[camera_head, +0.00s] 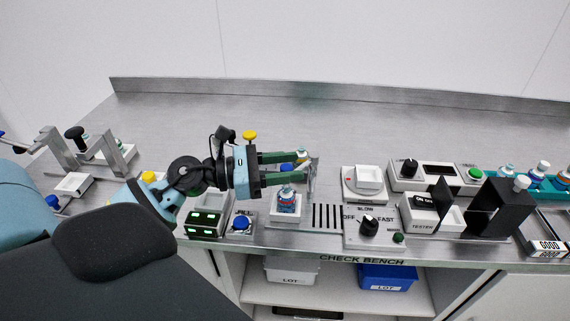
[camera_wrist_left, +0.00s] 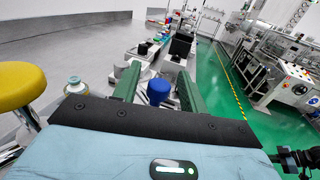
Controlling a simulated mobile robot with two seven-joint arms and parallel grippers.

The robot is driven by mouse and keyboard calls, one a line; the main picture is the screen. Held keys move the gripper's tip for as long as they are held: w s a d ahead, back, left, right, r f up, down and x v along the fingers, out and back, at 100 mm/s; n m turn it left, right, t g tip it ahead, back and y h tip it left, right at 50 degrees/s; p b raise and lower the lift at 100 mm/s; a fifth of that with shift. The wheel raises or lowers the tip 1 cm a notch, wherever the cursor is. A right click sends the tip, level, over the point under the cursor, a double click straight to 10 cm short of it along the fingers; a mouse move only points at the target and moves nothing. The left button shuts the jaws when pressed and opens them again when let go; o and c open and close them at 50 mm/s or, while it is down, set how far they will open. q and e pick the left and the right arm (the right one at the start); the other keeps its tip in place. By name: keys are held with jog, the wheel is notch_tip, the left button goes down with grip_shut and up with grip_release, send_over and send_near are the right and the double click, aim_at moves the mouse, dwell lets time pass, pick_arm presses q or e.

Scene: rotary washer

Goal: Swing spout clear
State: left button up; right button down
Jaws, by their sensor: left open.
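My left gripper (camera_head: 302,167) is open, its two green fingers reaching right above the bench. A thin grey upright part (camera_head: 311,174), which looks like the filler spout, stands at the fingertips; I cannot tell whether they touch it. A blue knob or cap (camera_head: 287,168) shows between the fingers. In the left wrist view, a blue knob (camera_wrist_left: 158,90) lies between the open fingers of the left gripper (camera_wrist_left: 158,80), with no clear contact. My right gripper is not in view.
A blue FILL button (camera_head: 241,223) and a box with green displays (camera_head: 204,222) are left of the bottle. A white dial panel (camera_head: 368,225), a tester (camera_head: 432,213) and a black frame (camera_head: 497,207) stand to the right. The bench behind is clear.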

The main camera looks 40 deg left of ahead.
pick_arm(q)
grip_shut()
dwell(0.6)
